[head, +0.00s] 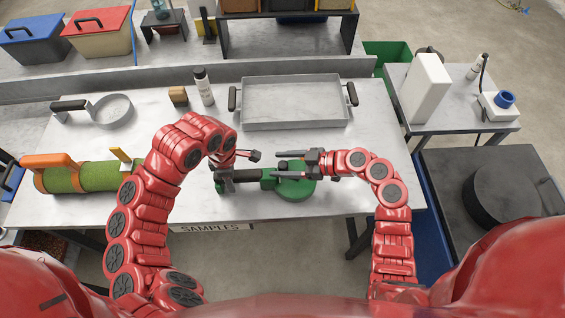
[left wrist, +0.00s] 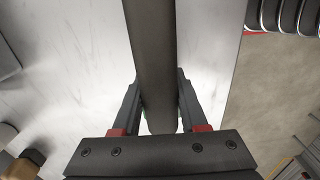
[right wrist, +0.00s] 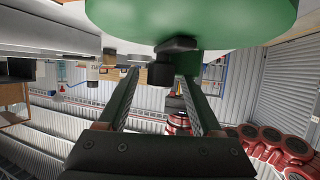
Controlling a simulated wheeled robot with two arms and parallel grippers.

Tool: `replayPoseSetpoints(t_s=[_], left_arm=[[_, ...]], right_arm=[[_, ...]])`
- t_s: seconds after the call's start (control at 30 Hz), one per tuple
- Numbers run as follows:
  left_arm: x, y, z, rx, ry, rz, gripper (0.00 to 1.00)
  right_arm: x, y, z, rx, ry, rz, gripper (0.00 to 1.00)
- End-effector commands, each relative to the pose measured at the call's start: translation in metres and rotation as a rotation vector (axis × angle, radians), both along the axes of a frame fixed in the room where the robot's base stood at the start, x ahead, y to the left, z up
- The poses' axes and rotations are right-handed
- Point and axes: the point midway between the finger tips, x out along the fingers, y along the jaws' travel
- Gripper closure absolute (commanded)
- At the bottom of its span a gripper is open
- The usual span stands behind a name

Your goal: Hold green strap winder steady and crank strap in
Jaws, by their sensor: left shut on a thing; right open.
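The green strap winder lies near the table's front edge, its green disc (head: 297,190) partly under my right gripper and its dark handle (head: 247,176) pointing left. My left gripper (head: 239,166) is shut on this handle. In the left wrist view the dark handle (left wrist: 153,45) runs between both fingers. My right gripper (head: 276,165) is open, its fingers reaching left over the disc, one on each side of a small dark crank knob (head: 283,165). In the right wrist view the black knob (right wrist: 161,75) sits between the fingertips, below the green disc (right wrist: 190,18). I cannot make out the strap.
The tabletop at front right is clear.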

Motion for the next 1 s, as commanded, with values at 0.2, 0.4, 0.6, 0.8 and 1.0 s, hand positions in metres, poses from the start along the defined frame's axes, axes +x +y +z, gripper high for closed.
replayPoseSetpoints(t_s=[0.2,0.4,0.6,0.8,1.0], left_arm=[[-0.0009,-0.0004,-0.0009,-0.001,0.003,-0.001,1.00],[-0.0009,-0.0004,-0.0010,-0.001,0.003,-0.001,1.00],[-0.0009,-0.0003,-0.0010,-0.001,0.003,-0.001,1.00],[-0.0009,-0.0003,-0.0010,-0.001,0.003,0.000,1.00],[-0.0009,-0.0004,-0.0010,0.000,0.003,-0.001,1.00]], right_arm=[[0.0000,-0.0002,-0.0001,0.000,0.000,0.000,0.68],[-0.0001,-0.0003,-0.0001,0.000,0.000,0.000,1.00],[-0.0002,-0.0003,-0.0002,0.000,0.000,-0.002,1.00],[0.0003,-0.0003,-0.0007,-0.002,0.000,-0.039,1.00],[0.0031,-0.0028,-0.0022,-0.002,0.003,-0.151,1.00]])
